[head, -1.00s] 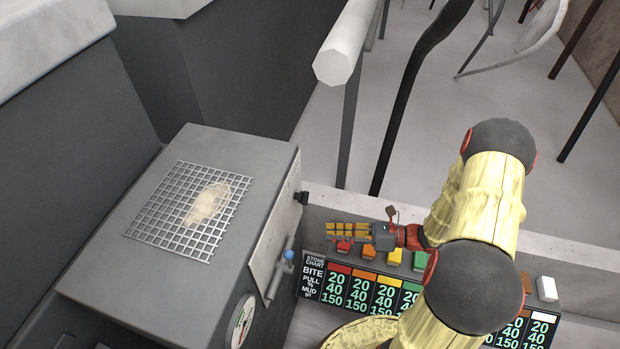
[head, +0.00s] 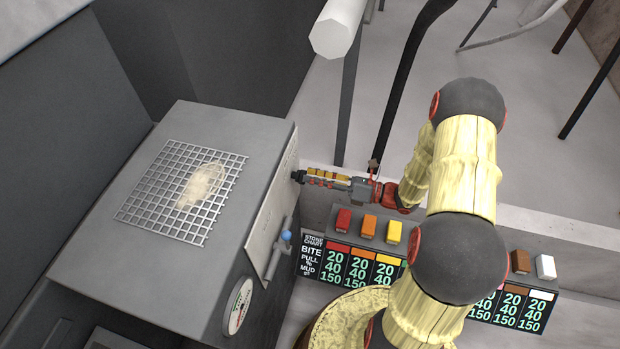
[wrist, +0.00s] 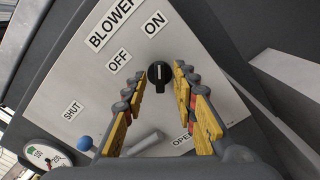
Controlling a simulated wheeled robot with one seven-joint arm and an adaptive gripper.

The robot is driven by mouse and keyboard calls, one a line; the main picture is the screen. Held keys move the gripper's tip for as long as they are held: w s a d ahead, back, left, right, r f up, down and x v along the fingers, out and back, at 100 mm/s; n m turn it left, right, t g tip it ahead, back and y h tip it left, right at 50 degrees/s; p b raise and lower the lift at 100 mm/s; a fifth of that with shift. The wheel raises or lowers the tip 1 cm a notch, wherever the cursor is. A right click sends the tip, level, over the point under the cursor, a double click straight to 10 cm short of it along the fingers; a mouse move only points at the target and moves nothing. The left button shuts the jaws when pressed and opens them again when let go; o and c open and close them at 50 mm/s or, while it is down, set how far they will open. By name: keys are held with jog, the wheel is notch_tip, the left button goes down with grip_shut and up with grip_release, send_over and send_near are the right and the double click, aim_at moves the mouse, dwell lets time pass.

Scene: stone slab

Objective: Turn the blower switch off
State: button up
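The blower switch is a black rotary knob (wrist: 159,74) with a pale line, on a light panel (wrist: 75,85) marked BLOWER, OFF and ON. In the wrist view its line looks roughly upright, with the ON label (wrist: 155,24) above it and the OFF label (wrist: 119,62) to its left. My gripper (wrist: 160,76) is open, its yellow fingers either side of the knob in the picture; I cannot tell whether they touch it. In the head view my gripper (head: 303,177) points left at the panel side of the grey box, and its tips cover most of the knob.
A blue-tipped lever (head: 286,236) sits below on the same panel, between SHUT and OPEN labels; it also shows in the wrist view (wrist: 84,142). A round gauge (head: 238,306) is lower still. Coloured blocks (head: 367,228) stand on a ledge beneath my arm.

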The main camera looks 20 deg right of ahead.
jog(key=shift+w+a, duration=0.4)
jog(key=shift+a, duration=0.15)
jog(key=c, duration=0.3)
jog(key=c, duration=0.4)
grip_shut()
